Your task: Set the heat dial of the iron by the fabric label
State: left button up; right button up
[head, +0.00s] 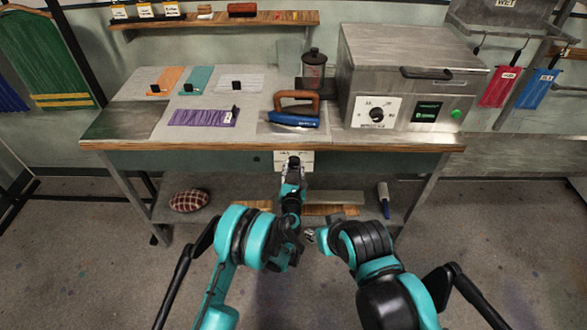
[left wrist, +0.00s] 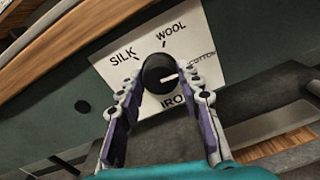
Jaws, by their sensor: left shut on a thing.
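The heat dial (left wrist: 160,74) is a black knob on a white plate (left wrist: 125,70) marked SILK, WOOL, COTTON and IRON. Its white pointer line aims right, towards COTTON. In the head view the plate (head: 307,157) is on the table's front edge. My left gripper (head: 292,164) is shut on the knob, one finger on each side. The blue iron (head: 296,118) with a brown handle rests on the table above. A purple fabric (head: 200,118) bears a small white label (head: 229,117), too small to read. My right gripper (head: 309,235) is low and apart from the plate, its fingers unclear.
Orange (head: 166,80), teal (head: 197,79) and pale (head: 240,82) fabric pieces lie at the back left of the table. A steel box (head: 405,75) with its own dial stands at the right. A lower shelf holds a checked cushion (head: 189,200).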

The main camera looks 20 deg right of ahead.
pick_arm(q)
jog(key=shift+m, duration=0.9)
jog(key=o, duration=1.2)
jog(key=shift+c, duration=0.2)
